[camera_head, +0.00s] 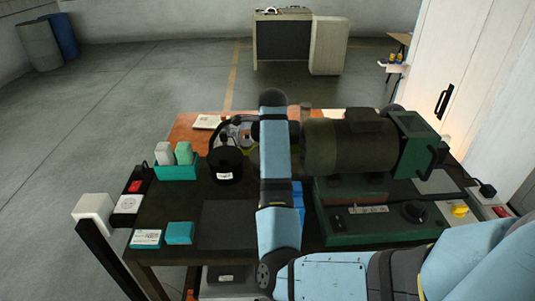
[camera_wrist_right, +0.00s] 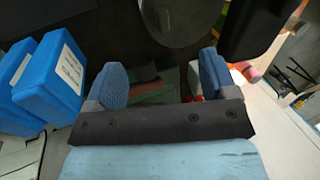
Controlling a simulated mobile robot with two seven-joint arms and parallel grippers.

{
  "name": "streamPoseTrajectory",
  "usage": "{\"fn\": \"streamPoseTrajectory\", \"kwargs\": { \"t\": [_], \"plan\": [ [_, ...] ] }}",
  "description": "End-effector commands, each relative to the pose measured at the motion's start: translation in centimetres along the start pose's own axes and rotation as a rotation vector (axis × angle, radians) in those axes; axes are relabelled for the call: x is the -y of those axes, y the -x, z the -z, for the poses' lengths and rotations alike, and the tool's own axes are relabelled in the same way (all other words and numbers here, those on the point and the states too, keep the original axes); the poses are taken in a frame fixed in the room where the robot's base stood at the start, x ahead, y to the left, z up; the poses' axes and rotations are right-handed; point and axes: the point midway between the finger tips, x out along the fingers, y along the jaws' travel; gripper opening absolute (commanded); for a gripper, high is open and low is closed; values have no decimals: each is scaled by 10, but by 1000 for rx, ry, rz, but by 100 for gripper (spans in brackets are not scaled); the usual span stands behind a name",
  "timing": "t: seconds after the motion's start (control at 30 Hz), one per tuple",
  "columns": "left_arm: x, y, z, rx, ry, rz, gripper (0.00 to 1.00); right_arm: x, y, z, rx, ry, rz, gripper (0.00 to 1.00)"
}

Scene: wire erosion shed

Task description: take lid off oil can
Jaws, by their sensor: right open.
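A dark round can (camera_head: 226,170) with a pale label stands on the workbench, left of my right arm in the head view. It looks like the oil can; its dark top (camera_head: 225,152) seems to be the lid, but the edge between them is unclear. My right arm crosses the middle of the bench, and its gripper is hard to make out there. In the right wrist view my right gripper (camera_wrist_right: 160,82) has its two blue-padded fingers wide apart, with nothing held between them. I cannot identify the can surely in that view. My left gripper is not in view.
A green-based machine with a large motor (camera_head: 345,147) fills the bench's right side. A teal holder (camera_head: 177,172) with two bottles stands left of the can. Blue labelled boxes (camera_wrist_right: 55,75) lie close left of my right gripper. A dark mat (camera_head: 228,225) is clear.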

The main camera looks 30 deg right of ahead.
Motion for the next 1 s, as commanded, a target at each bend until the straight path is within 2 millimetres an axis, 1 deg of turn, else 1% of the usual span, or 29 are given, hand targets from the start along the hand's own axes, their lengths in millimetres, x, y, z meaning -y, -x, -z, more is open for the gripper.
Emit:
{"fn": "streamPoseTrajectory", "kwargs": {
  "t": [0.1,0.2,0.43,0.6,0.7,0.8,1.0],
  "plan": [
    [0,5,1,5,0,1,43,0,-23,1,-2,0,-2,79],
    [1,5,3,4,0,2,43,1,-36,1,-2,0,-1,79],
    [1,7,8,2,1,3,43,1,-52,-1,0,1,-1,79],
    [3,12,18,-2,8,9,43,1,-77,-4,-2,1,-2,79],
    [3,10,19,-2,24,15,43,1,-90,-4,-1,0,-1,79],
    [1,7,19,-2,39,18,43,1,-97,-4,0,0,1,79],
    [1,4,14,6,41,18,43,1,-98,-4,0,0,2,79]
  ]
}}
